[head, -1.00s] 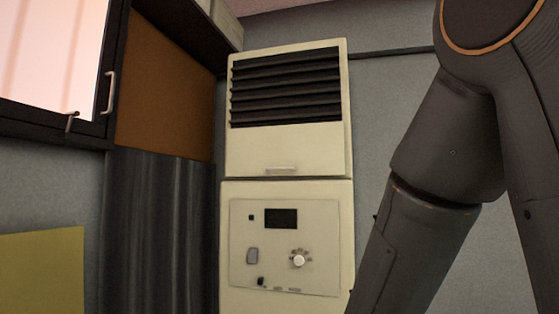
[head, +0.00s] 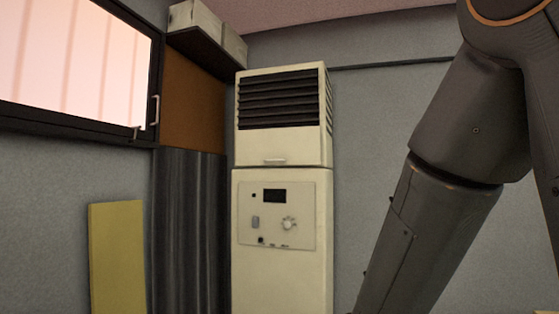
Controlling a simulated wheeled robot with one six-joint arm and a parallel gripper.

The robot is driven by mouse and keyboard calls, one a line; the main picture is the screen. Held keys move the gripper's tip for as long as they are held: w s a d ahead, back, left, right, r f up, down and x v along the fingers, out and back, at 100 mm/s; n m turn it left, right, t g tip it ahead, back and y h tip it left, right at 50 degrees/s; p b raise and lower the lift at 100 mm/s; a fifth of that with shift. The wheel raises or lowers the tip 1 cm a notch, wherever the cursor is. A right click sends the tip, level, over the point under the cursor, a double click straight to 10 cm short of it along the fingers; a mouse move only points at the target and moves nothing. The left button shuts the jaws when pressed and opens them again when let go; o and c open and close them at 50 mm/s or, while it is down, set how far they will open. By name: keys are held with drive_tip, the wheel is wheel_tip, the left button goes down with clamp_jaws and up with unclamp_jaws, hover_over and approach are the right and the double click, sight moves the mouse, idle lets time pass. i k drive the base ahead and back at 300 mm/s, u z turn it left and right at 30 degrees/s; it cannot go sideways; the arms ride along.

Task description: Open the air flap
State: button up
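A tall cream air unit (head: 283,240) stands against the grey wall in the middle of the head view. Its upper section has a flap (head: 283,145) with dark horizontal louvres (head: 278,99) and a small pale handle (head: 274,161) near its lower edge. The flap looks shut, flush above the lower section. The lower section carries a control panel (head: 301,233) with a dark display (head: 274,196) and a round knob (head: 289,223). My arm comes down at the right, apart from the unit in the picture. My gripper is below the frame and not seen.
A dark-framed window (head: 84,62) is at the upper left. A dark shelf (head: 208,55) with pale boxes (head: 196,18) hangs above. A dark striped panel (head: 190,230) and a yellow board (head: 117,258) stand left of the unit. The wall to its right is bare.

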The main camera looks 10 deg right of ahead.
sight(297, 146)
drive_tip(key=z, duration=0.6)
drive_tip(key=i, duration=1.35)
drive_tip(key=u, duration=0.9)
